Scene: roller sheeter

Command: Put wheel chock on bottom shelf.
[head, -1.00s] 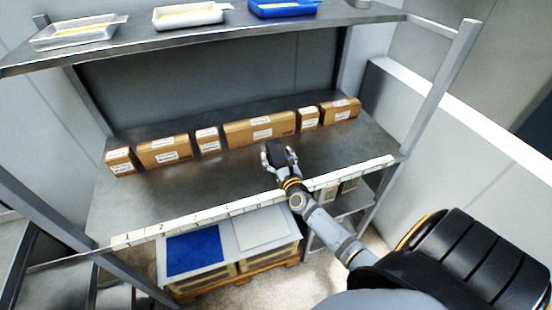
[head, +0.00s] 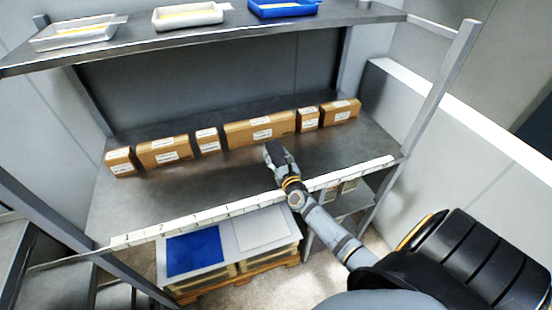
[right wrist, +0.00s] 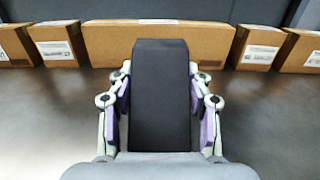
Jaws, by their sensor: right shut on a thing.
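The wheel chock is a dark, wedge-like block (right wrist: 160,95) between the fingers of my right gripper in the right wrist view. It also shows as a small black shape in the head view (head: 274,151). My right gripper (head: 280,158) is shut on it, with purple finger pads along its sides. The gripper is over the grey shelf surface (head: 200,187), in front of the long cardboard box. I cannot tell whether the chock touches the shelf. My left gripper is not in view.
Several cardboard boxes, including a long one (head: 262,129), stand in a row along this shelf. A numbered strip (head: 230,207) runs along its front edge. An upper shelf (head: 190,37) holds trays. Below stands a pallet with a blue panel (head: 194,254). Bare shelf lies left of the gripper.

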